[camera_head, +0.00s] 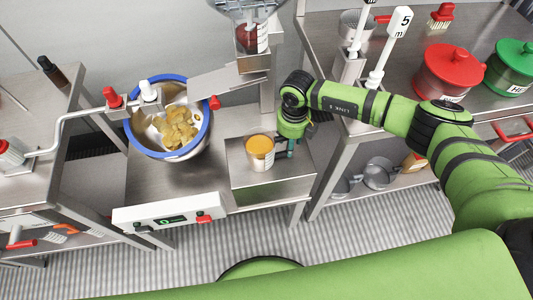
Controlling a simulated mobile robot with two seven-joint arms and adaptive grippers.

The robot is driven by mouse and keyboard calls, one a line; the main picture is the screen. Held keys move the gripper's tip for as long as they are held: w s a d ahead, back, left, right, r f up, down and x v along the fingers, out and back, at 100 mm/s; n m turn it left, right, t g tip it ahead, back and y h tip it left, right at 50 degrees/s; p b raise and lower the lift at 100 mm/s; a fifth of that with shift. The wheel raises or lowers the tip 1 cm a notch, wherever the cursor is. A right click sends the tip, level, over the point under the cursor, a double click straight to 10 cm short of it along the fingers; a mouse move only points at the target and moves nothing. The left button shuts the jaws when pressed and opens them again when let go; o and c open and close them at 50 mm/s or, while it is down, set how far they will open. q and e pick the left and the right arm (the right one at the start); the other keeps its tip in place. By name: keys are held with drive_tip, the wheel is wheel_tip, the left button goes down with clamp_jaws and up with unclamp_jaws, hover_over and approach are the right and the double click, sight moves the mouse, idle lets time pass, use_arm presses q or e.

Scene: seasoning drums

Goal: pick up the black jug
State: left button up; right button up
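I cannot make out a clear black jug. A small dark bottle (53,71) with a narrow neck stands on the left counter. A light-coloured cup (260,164) with orange contents stands on the steel platform right of the scale. My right gripper (283,152) points down just to the right of this cup, close against its side. The arm above hides part of the gripper, so I cannot tell whether its fingers touch or hold the cup, or a handle on it. My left gripper is not in view.
A blue-rimmed steel bowl (201,139) with yellow-brown pieces sits on the scale (168,218), under a metal chute (230,80). A red lidded pot (447,72) and a green one (513,66) stand on the right counter. Steel pots (380,174) sit on the shelf below.

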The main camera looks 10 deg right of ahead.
wheel_tip(320, 180, down, 2)
drive_tip(key=shift+w+f+b, duration=0.15)
drive_tip(key=shift+b, duration=0.3)
clamp_jaws()
drive_tip(key=shift+r, duration=0.2)
drive_tip(key=shift+r+p, duration=0.15)
drive_tip(key=shift+p, duration=0.15)
